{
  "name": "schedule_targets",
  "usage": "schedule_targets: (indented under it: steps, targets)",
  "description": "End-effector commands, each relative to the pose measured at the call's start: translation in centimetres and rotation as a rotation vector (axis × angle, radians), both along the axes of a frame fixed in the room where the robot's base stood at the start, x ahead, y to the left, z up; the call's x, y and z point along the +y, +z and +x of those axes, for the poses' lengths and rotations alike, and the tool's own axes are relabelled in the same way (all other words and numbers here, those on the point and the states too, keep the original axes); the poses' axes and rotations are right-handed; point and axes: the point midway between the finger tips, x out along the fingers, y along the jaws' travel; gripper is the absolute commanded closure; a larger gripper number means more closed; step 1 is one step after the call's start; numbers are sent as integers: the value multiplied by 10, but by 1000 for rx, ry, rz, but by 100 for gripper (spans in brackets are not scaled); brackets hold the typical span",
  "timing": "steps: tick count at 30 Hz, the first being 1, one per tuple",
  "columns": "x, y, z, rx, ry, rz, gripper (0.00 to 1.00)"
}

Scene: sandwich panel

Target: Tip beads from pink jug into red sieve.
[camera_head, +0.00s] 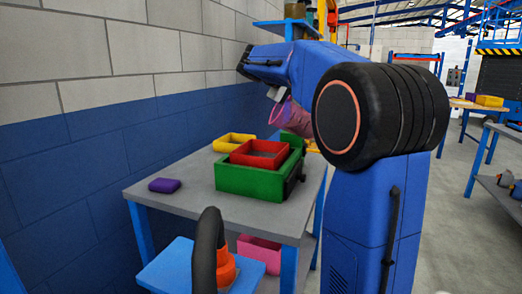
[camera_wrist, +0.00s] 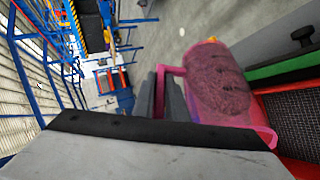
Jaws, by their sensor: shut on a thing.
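The pink jug (camera_head: 295,119) is held tilted in the air above the work table, close over the red sieve. In the wrist view, the jug (camera_wrist: 218,85) shows a dark pink, grainy mass that looks like beads. My gripper (camera_wrist: 170,98) is shut on the jug's handle; in the head view, the gripper (camera_head: 277,94) is partly hidden by my arm. The red sieve (camera_head: 245,158) sits in the top of a green box (camera_head: 247,182). Its dark mesh (camera_wrist: 295,115) shows at the right of the wrist view, beside the jug. I cannot see beads falling.
A yellow bin (camera_head: 221,143) stands behind the sieve. A purple block (camera_head: 164,185) lies on the left of the grey table (camera_head: 185,208). A dark knob (camera_head: 291,187) is on the green box's right side. A pink bin (camera_head: 259,252) is below. The wall is behind.

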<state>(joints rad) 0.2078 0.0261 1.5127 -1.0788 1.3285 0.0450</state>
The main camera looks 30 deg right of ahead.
Motion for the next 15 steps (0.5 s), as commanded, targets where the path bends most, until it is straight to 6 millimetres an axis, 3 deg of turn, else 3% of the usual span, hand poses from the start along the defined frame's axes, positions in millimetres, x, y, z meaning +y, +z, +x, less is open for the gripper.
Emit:
schedule_targets:
  steps: [15]
  targets:
    - [7, -4, 3, 28, 1, -70, 100]
